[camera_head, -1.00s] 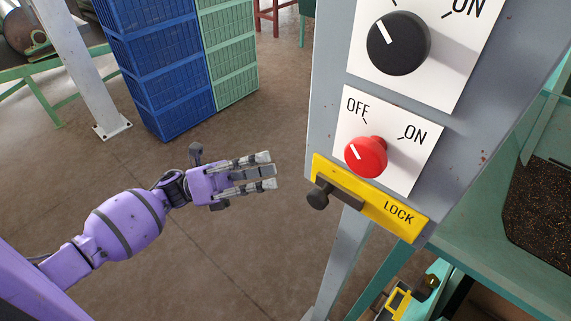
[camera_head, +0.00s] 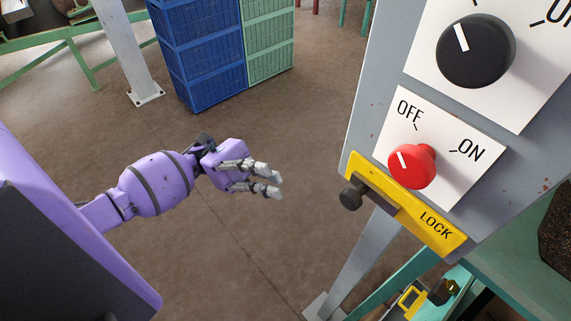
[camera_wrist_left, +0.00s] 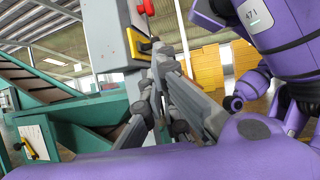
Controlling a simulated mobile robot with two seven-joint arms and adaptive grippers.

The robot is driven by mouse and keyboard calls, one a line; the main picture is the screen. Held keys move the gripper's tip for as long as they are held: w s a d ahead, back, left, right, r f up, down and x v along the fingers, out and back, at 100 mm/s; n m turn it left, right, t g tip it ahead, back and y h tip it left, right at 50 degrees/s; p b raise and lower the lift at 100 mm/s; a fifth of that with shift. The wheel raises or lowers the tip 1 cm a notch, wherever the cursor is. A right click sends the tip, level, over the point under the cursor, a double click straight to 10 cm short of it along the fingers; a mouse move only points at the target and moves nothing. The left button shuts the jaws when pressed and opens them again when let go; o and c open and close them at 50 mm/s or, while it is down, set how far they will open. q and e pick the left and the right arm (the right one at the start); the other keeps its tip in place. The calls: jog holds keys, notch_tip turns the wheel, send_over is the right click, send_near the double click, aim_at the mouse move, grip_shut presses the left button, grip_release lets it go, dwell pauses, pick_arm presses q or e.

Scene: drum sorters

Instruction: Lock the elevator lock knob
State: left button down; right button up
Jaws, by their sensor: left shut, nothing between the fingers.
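The lock knob (camera_head: 350,199) is a dark knob at the left end of a slotted bar on the yellow LOCK plate (camera_head: 440,229), low on the grey control box (camera_head: 368,118). My left gripper (camera_head: 275,184) is shut and empty, over the floor to the left of the knob and apart from it in the head view. In the left wrist view, its grey fingers (camera_wrist_left: 160,72) point up toward the box, and the yellow plate (camera_wrist_left: 133,43) shows just beyond them. The fingers may hide part of the knob there. My right gripper is not in view.
Above the plate are a red OFF/ON knob (camera_head: 411,168) and a larger black knob (camera_head: 474,50). A grey post (camera_head: 358,265) stands under the box. Blue crates (camera_head: 200,55) and green crates (camera_head: 268,38) are stacked behind. Floor around my gripper is clear.

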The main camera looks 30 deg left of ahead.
pick_arm(q)
jog(key=p, duration=0.3)
send_near(342, 201)
jog(key=d+r, duration=0.1)
jog(key=r, duration=0.1)
jog(key=p+x, duration=0.1)
jog(key=x, duration=0.1)
jog(key=p+x, duration=0.1)
jog(key=shift+s+d+f, duration=0.15)
jog(key=shift+s+d, duration=0.05)
jog(key=shift+d, duration=0.25)
jog(key=shift+s+d, duration=0.1)
jog(key=shift+d, duration=0.4)
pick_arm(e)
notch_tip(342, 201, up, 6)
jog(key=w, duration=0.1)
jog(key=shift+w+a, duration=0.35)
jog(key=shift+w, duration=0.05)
pick_arm(q)
jog(key=d, duration=0.1)
jog(key=s+d, duration=0.1)
jog(key=d, duration=0.1)
jog(key=s+d, duration=0.1)
jog(key=d, duration=0.1)
jog(key=shift+d+b, duration=0.1)
jog(key=shift+b, duration=0.3)
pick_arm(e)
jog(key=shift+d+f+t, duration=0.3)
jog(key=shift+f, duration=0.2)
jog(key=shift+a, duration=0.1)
